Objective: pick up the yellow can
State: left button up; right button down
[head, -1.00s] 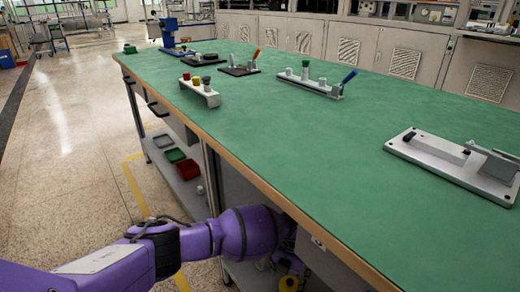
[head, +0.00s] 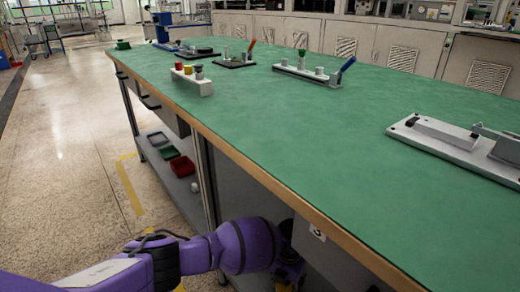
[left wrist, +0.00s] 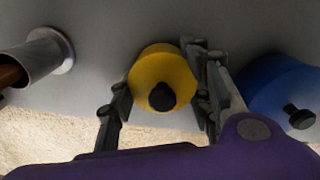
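The yellow can (left wrist: 163,70) has a dark knob on its end. In the left wrist view it stands at the middle, between the two fingers of my left gripper (left wrist: 160,82). The fingers are spread to about the can's width, one on each side and very close to it; I cannot tell whether they press on it. In the head view my left arm reaches down beside the bench, and my left gripper (head: 290,268) is low at the bottom edge, mostly hidden. My right gripper is in neither view.
A blue can (left wrist: 280,92) is close to the right finger. Open floor lies left.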

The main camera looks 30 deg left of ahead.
pick_arm(q)
jog(key=shift+w+r, duration=0.15)
jog(key=c, duration=0.9)
